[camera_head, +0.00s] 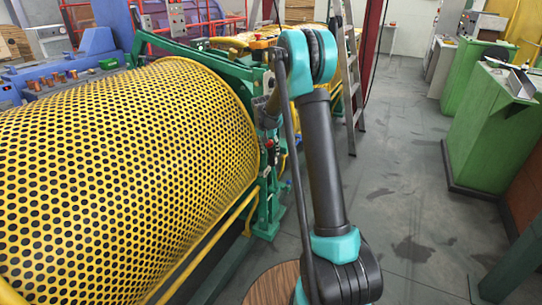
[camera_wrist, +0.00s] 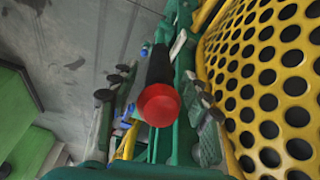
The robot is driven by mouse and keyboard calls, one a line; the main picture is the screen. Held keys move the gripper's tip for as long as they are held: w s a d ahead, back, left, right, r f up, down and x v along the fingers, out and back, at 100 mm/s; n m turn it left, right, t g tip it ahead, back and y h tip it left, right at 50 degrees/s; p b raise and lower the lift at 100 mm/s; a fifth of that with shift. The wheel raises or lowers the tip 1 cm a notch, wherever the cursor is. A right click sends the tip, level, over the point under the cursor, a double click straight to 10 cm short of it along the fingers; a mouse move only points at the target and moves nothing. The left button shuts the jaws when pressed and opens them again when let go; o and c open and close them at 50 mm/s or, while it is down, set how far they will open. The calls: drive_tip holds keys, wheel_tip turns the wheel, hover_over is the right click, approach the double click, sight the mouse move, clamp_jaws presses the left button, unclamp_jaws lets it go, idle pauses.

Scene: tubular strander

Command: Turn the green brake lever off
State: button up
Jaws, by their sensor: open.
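A lever with a red round knob (camera_wrist: 159,104) and a black shaft shows in the middle of the wrist view, in front of a green frame. In the head view a small red knob (camera_head: 270,144) shows beside the green frame at the end of the yellow drum. My gripper (camera_wrist: 157,80) is open, one finger on each side of the lever in the wrist picture. I cannot tell whether a finger touches it. In the head view my arm reaches toward the green frame, and its end is partly hidden.
The perforated yellow drum (camera_head: 120,175) fills the left and lies close beside the lever; it also shows in the wrist view (camera_wrist: 268,85). A ladder (camera_head: 350,75) stands behind my arm. Green cabinets (camera_head: 490,130) stand at the right. Grey floor (camera_head: 405,190) lies clear between.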

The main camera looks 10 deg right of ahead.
drive_tip(key=v, duration=0.7)
